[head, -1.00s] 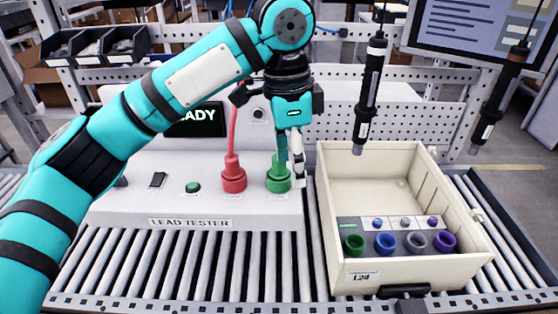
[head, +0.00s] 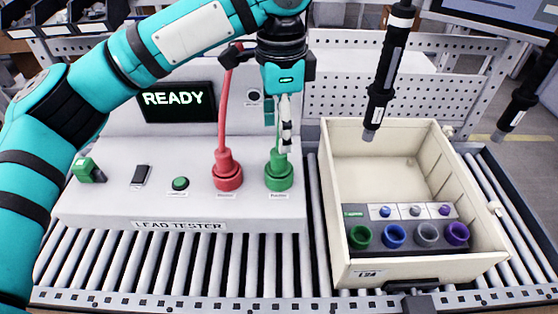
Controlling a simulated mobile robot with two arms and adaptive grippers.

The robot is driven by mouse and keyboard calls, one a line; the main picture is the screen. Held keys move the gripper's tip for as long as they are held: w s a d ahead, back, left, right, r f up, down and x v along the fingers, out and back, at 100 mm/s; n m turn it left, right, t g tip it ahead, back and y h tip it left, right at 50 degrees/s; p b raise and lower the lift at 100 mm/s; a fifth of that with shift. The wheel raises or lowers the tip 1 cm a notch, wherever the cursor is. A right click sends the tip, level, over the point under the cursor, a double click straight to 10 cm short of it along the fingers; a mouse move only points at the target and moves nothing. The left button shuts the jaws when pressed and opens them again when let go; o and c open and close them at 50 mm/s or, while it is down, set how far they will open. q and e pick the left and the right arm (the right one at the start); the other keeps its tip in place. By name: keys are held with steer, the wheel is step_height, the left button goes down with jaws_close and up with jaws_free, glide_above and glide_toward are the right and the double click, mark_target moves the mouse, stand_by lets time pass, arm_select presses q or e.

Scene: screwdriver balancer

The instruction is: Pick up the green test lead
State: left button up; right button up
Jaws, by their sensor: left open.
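The green test lead (head: 279,177) stands upright on the tester, its thick green plug seated on the top face and a thin green part rising from it. My left gripper (head: 279,128) comes down from above, open, its fingertips just above the plug. The near fingers partly hide the upper part of the lead, and I cannot tell whether they touch it. A red test lead (head: 227,172) with a red cable stands just left of the green one. My right gripper is not in view.
The white lead tester (head: 110,205) has a READY screen (head: 177,103), a green button (head: 180,183) and a green connector (head: 88,170). A cream crate (head: 340,190) with coloured cups stands right. Two dark screwdrivers (head: 388,70) hang above it. Rollers (head: 200,265) lie in front.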

mark_target(279, 156)
arm_select(q)
steer(key=shift+s+f, duration=0.1)
steer(key=shift+f, duration=0.6)
steer(key=shift+s+f, duration=0.1)
steer(key=shift+f, duration=0.1)
step_height(279, 156, down, 4)
steer(key=shift+a+f+p, duration=0.15)
steer(key=shift+f+p, duration=0.1)
steer(key=shift+p, duration=0.75)
steer(key=shift+f, duration=0.2)
steer(key=c, duration=0.6)
jaws_close()
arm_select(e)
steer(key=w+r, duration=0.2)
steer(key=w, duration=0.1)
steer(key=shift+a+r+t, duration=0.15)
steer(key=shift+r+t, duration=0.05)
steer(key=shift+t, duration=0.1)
